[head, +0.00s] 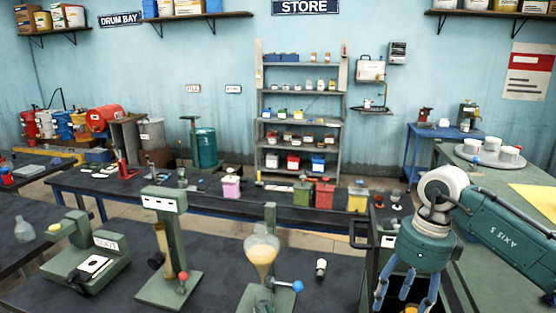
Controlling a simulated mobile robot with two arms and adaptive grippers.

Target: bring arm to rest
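My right arm (505,225) comes in from the right, a green link marked "AXIS 5" with a white wrist joint. My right gripper (404,300) points down near the bottom edge, with its blue fingers spread apart; it looks open. A small orange thing (410,310) shows low between the fingers, cut by the frame edge; I cannot tell whether they touch it. My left gripper is not in view.
A green table (470,170) is at the right.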

